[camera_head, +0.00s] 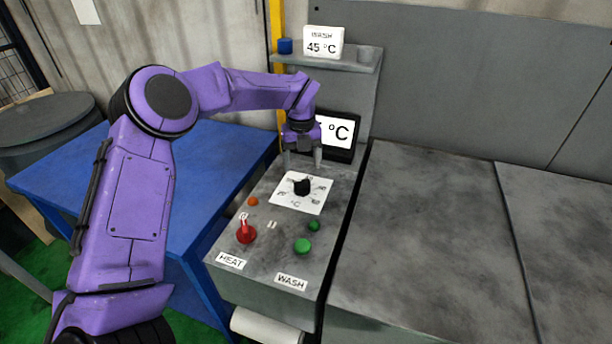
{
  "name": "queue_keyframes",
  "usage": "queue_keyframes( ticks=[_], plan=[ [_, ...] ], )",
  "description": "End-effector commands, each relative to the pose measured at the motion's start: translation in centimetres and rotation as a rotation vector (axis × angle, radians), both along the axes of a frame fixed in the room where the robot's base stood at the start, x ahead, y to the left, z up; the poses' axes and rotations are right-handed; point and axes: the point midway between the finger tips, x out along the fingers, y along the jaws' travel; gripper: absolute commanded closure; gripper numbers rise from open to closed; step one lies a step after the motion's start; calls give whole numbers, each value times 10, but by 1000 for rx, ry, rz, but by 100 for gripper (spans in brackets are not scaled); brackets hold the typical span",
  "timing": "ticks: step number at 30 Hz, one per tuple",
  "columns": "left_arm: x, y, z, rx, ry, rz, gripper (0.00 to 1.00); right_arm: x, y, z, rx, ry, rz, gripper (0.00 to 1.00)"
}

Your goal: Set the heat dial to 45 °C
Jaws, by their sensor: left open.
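The heat dial is a black knob (302,186) on a white square scale plate (300,204) marked in °C, on the sloped grey control panel (262,272). My left gripper (303,162) is open and empty, pointing down just above and behind the knob, apart from it. A black-framed display (340,135) behind the gripper shows "°C"; my gripper hides its number. A white sign (323,42) on the shelf reads "WASH 45 °C". The knob's exact setting is too small to tell. My right gripper is not in view.
A red switch (246,233) above the HEAT label (231,261), an orange lamp (253,201) and green buttons (302,246) above the WASH label (291,281) share the panel. A blue table (215,160) stands left. A grey machine body (430,240) lies right.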

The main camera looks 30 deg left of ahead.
Motion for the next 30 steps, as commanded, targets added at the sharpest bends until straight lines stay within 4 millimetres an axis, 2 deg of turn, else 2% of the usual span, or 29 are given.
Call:
queue_keyframes(
  ticks=[1, 6, 9, 13, 20, 25, 30],
  plan=[
    [1, 0, -10, 2, 7, -1, 23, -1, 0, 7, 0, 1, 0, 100],
    [3, -1, -49, 2, 8, -1, 23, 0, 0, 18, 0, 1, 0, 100],
    [3, 0, -64, 2, 8, 1, 23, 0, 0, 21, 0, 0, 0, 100],
    [3, 1, -74, 2, 5, 1, 23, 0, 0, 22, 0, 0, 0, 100],
    [4, 1, -76, 2, 4, 1, 23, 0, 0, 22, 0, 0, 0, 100],
    [3, 1, -76, 2, 4, 2, 75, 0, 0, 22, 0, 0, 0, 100],
    [3, 1, -76, 2, 4, 0, 75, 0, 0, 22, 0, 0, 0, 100]
  ],
)
